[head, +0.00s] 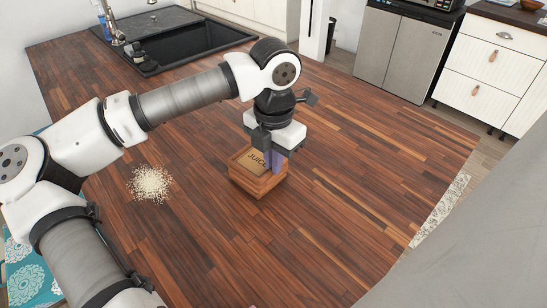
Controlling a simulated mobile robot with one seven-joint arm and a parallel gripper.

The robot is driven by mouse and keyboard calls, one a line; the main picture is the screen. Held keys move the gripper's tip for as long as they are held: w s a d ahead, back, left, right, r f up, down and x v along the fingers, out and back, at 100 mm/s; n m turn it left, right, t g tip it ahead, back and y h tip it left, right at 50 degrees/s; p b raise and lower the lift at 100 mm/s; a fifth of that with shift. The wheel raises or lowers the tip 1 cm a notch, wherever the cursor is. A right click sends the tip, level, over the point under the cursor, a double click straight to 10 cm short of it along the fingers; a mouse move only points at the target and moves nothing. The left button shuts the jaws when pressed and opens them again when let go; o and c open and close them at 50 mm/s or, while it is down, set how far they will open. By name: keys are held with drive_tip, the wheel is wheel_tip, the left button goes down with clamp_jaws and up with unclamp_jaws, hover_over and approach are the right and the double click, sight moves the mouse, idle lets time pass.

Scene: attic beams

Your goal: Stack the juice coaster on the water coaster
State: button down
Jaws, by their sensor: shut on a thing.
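The juice coaster (254,163) is tan with the dark word "JUICE" on its face. It shows at the top of a square reddish-brown wooden block or holder (261,188) on the countertop. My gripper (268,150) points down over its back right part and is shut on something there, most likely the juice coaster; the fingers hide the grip. A bluish-purple patch (277,160) shows beside the right finger; I cannot tell what it is. I cannot make out a water coaster. Whether the juice coaster touches what is under it is unclear.
A pile of pale grains (150,184) lies on the wooden countertop (350,180) to the left. A black sink (190,45) with a faucet is at the back. The counter right of the block is clear up to its edge.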

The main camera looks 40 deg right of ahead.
drive_tip(key=shift+f, duration=0.25)
drive_tip(key=c, duration=1.6)
unclamp_jaws()
drive_tip(key=shift+r, duration=0.1)
drive_tip(key=shift+o, duration=0.2)
drive_tip(key=shift+r, duration=0.1)
drive_tip(key=shift+r+p, duration=0.2)
drive_tip(key=shift+p, duration=0.1)
wheel_tip(320, 180, up, 12)
drive_tip(key=b, duration=0.2)
drive_tip(key=shift+f, duration=0.1)
